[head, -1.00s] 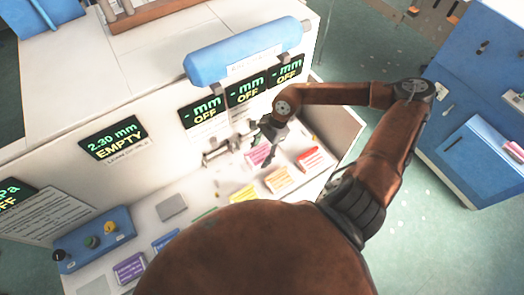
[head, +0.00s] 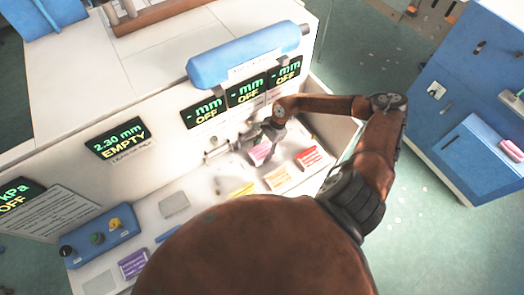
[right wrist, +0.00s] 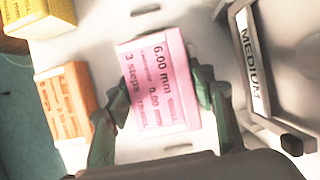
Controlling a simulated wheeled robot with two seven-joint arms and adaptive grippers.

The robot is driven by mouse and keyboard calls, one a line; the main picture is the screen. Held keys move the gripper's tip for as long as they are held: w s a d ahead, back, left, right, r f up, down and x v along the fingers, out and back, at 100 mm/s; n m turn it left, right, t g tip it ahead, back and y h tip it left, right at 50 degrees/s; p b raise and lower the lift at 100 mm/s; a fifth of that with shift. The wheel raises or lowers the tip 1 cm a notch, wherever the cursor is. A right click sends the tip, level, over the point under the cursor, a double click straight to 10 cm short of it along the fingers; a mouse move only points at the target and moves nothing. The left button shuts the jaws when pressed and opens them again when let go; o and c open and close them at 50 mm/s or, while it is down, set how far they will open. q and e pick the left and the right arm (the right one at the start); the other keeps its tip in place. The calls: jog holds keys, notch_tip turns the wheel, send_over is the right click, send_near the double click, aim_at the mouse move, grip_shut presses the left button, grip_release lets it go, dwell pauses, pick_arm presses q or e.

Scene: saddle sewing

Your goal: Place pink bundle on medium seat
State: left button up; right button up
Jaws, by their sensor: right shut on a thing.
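The pink bundle (right wrist: 158,75), printed "6.00 mm", lies between the two dark green fingers of my right gripper (right wrist: 157,88) in the right wrist view. The fingers are shut on its sides. The bundle (head: 261,153) also shows in the head view below my right gripper (head: 256,140); I cannot tell whether it is lifted off the white surface. The medium seat (right wrist: 255,62), a dark frame with a "MEDIUM" label, stands to the right of the bundle in the right wrist view, apart from it. My left gripper is not in view.
An orange bundle (right wrist: 62,103) and a yellow bundle (right wrist: 40,18) lie left of the pink one in the wrist view. A red bundle (head: 308,157) lies to its right in the head view. A blue roll (head: 245,56) hangs above, with displays below it.

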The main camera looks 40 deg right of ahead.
jog(key=o, duration=1.4)
jog(key=shift+c, duration=0.2)
jog(key=shift+d+r, duration=0.1)
jog(key=shift+r, duration=0.1)
jog(key=b+v, duration=0.2)
jog(key=v, duration=0.8)
jog(key=shift+s+d, duration=0.1)
jog(key=shift+v, duration=0.8)
